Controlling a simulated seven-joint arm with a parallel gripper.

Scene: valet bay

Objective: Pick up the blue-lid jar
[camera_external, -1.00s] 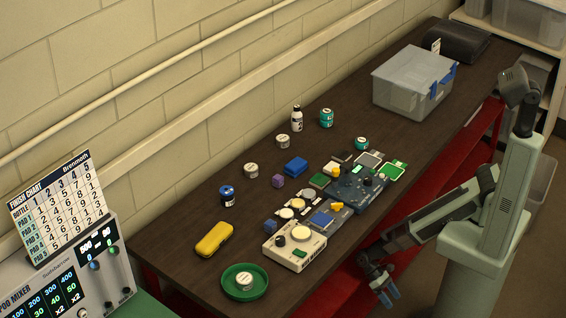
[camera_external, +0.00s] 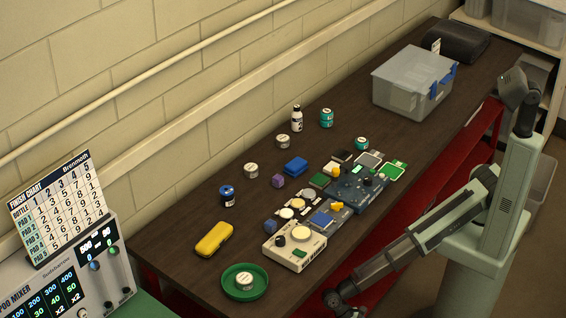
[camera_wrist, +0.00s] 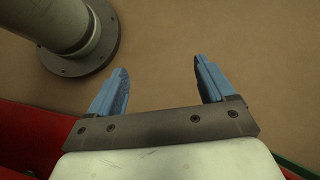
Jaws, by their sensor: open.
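The blue-lid jar (camera_external: 227,196) stands upright on the dark workbench (camera_external: 190,207) in the external view, behind the yellow case. It has a blue top and a pale label on a dark body. My gripper (camera_wrist: 160,72) is open and empty in the wrist view, with its blue fingers spread over the brown floor. In the external view my wrist is at the bottom edge, in front of the bench and well away from the jar; the fingers are out of frame there. The jar does not show in the wrist view.
A yellow case (camera_external: 214,239) and a green dish (camera_external: 259,292) holding a white-lidded jar (camera_external: 244,280) lie near the blue-lid jar. Electronic boards and boxes (camera_external: 295,244) fill the bench's front middle. White-lidded jars (camera_external: 251,170) stand farther back. A clear bin (camera_external: 405,85) stands far right.

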